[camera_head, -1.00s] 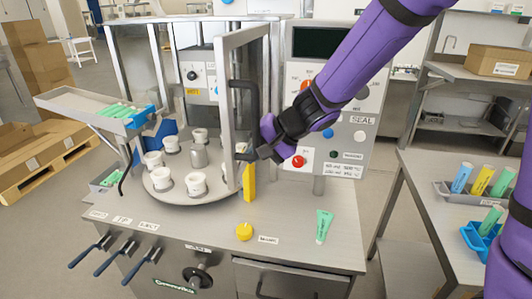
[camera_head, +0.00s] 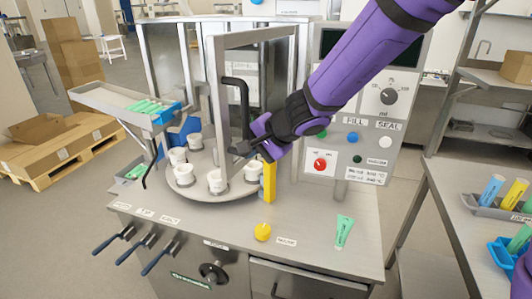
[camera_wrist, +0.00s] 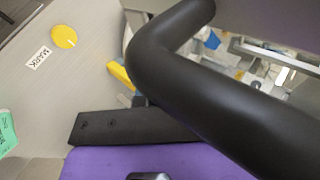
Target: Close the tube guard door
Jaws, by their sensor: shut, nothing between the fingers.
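The tube guard door (camera_head: 262,42) is a metal-framed clear panel standing partly open at the front of the filling machine. It is seen at an angle, in front of the right part of the turntable. Its black bent handle (camera_head: 243,100) is on the left side of the frame. My gripper (camera_head: 240,150) is shut and empty at the lower end of the handle; contact is unclear. In the wrist view the handle (camera_wrist: 180,60) crosses large and close, with a dark part of my gripper (camera_wrist: 130,127) beside it.
The round turntable (camera_head: 208,192) carries several white cups. A yellow post (camera_head: 269,182) stands just below my gripper. A yellow knob (camera_head: 262,232) and a green tube (camera_head: 344,231) are on the bench front. The control panel (camera_head: 370,100) stands behind my arm.

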